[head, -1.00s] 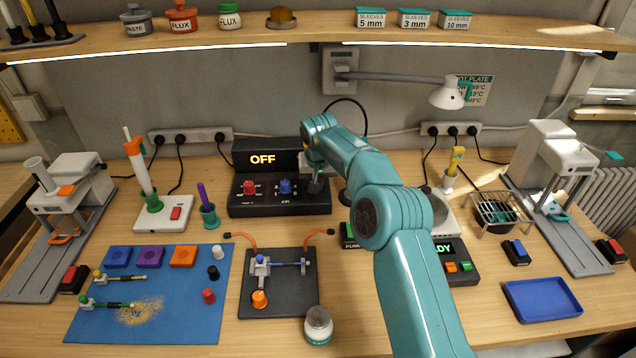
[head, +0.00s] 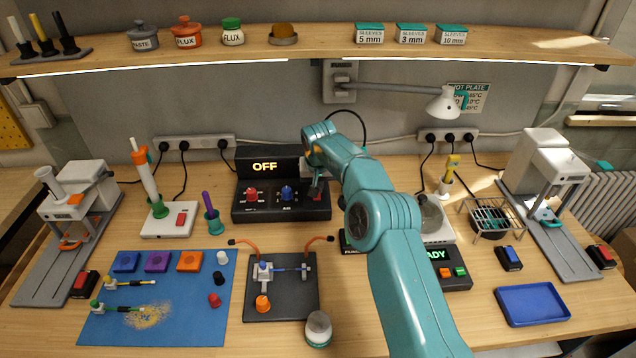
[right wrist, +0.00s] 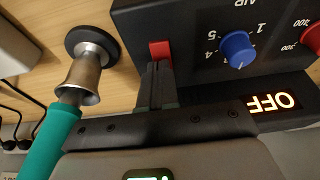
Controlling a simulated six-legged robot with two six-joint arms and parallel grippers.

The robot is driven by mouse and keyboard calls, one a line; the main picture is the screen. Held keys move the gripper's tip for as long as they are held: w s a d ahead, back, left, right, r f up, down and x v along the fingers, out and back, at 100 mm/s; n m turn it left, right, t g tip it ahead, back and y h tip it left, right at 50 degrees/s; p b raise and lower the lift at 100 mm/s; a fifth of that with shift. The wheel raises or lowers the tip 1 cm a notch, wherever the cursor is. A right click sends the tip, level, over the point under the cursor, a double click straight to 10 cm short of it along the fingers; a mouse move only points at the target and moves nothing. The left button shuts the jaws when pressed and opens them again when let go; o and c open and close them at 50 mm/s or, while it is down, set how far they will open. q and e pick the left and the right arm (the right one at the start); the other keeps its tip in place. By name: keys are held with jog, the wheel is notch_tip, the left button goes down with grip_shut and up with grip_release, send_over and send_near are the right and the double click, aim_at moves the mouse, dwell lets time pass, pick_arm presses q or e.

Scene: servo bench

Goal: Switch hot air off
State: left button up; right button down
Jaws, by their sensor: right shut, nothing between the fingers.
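The hot air station (head: 255,207) is a black box with a red knob (head: 251,195), a blue knob (head: 286,193) and a display (head: 265,166) reading OFF. In the right wrist view the display (right wrist: 275,102) also reads OFF, and the blue knob (right wrist: 238,48) is marked AIR. A red rocker switch (right wrist: 160,49) sits at the end of the panel. My right gripper (right wrist: 158,70) is shut and empty, its tips at the switch; whether they touch it I cannot tell. In the head view my right gripper (head: 316,190) hides the switch. My left gripper is not in view.
A metal nozzle on a teal handle (right wrist: 85,75) stands close beside my right gripper in the wrist view. A black clamp plate (head: 282,300) and a blue mat (head: 190,325) lie in front of the station. A jar (head: 318,328) stands near the front edge.

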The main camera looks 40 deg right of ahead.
jog(key=v, duration=0.1)
jog(key=p+v, duration=0.1)
jog(key=v, duration=0.3)
jog(key=shift+w+d+p, duration=0.25)
jog(key=shift+d+p, duration=0.1)
jog(key=r+b, duration=0.1)
jog(key=b, duration=0.1)
notch_tip(320, 180, up, 7)
jog(key=b, duration=0.1)
send_over(319, 196)
jog(key=s+a, duration=0.3)
jog(key=s, duration=0.1)
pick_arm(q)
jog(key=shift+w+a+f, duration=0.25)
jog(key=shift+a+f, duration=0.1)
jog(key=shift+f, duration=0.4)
pick_arm(e)
jog(key=shift+d, duration=0.2)
jog(key=shift+a, duration=0.1)
jog(key=shift+f, duration=0.1)
